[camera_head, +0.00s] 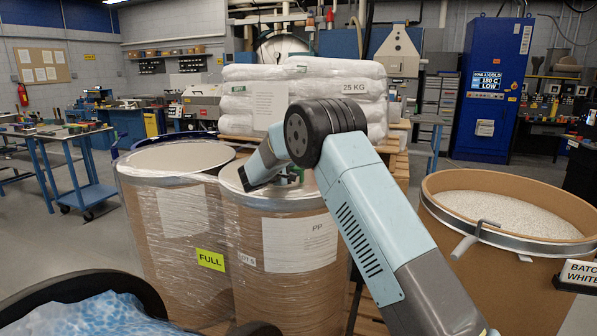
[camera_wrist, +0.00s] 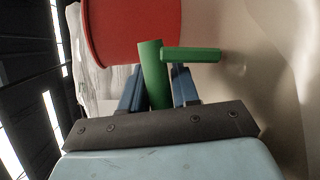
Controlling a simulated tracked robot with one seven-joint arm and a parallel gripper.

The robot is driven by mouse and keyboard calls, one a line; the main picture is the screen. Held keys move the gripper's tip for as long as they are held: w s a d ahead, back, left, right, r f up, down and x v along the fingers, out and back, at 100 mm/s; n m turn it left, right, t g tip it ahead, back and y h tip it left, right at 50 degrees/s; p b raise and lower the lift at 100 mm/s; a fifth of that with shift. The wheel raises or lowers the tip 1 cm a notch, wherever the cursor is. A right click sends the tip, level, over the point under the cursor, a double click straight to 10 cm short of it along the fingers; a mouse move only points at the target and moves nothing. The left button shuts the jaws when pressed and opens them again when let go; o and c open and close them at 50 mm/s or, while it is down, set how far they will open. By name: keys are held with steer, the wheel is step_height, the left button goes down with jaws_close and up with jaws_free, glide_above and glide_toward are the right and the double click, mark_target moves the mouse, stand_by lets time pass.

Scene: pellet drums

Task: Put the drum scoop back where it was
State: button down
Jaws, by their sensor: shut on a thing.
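The drum scoop has a red bowl (camera_wrist: 130,30) and a green handle (camera_wrist: 152,65) with a green crosspiece, all clear in the wrist view. My gripper (camera_wrist: 156,88) has its two blue fingers on either side of the handle and is shut on it. In the head view my gripper is mostly hidden behind my arm, low over the top of the wrapped PP drum (camera_head: 292,245). Only small green bits show there beside my arm, and the red bowl is hidden. I cannot tell whether the scoop touches the drum top.
A wrapped drum with a FULL label (camera_head: 180,235) stands close on the left. An open drum of white pellets (camera_head: 520,212) with a metal rim and clamp stands at the right. White sacks (camera_head: 320,95) are stacked behind.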

steer(key=shift+f, duration=0.25)
steer(key=c, duration=0.8)
jaws_free()
steer(key=v, duration=1.2)
